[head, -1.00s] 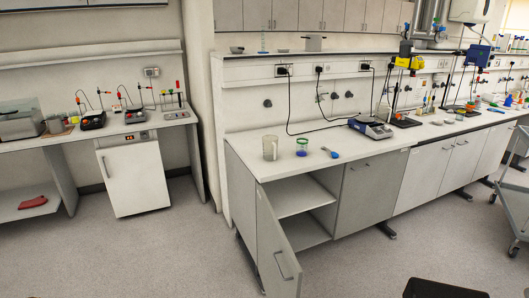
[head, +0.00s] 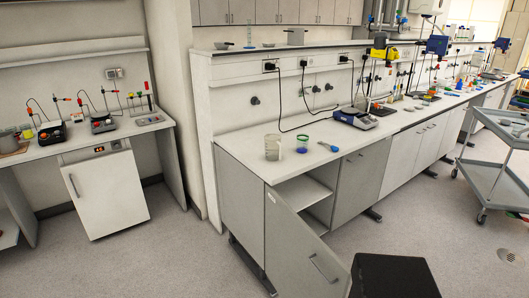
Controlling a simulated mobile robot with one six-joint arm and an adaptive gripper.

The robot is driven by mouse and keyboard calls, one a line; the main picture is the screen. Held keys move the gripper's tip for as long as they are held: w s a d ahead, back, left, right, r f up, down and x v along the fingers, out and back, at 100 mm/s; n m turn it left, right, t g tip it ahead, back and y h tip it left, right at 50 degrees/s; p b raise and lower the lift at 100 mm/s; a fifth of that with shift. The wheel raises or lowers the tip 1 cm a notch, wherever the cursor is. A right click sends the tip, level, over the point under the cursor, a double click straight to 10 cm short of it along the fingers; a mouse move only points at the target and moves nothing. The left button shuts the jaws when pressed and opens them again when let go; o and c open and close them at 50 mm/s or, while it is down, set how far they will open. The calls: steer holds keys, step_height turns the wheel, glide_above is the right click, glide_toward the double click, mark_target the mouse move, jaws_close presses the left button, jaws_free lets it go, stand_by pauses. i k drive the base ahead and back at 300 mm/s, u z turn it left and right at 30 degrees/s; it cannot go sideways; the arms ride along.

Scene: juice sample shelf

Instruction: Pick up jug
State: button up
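A clear glass vessel (head: 273,147) stands upright near the left end of the white bench; it is the thing most like a jug, but I cannot make out a handle or spout. Just right of it stands a smaller clear container with a green rim and blue contents (head: 302,144). A blue scoop-like tool (head: 328,147) lies to its right. A grey pot-like vessel (head: 296,36) sits on the ledge above. I cannot make out my gripper in this view.
A cabinet door (head: 293,243) hangs open below the bench's left end, sticking out over the floor. A balance (head: 355,119) stands farther along. A grey trolley (head: 497,140) stands right. A black flat-topped shape (head: 395,275) fills the bottom edge; I cannot tell what it is.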

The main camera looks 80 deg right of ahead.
mark_target(273, 144)
steer(key=i, duration=0.85)
steer(key=z, duration=0.3)
steer(key=k, duration=0.1)
steer(key=z, duration=3.1)
steer(key=i, duration=0.2)
steer(key=u, duration=0.15)
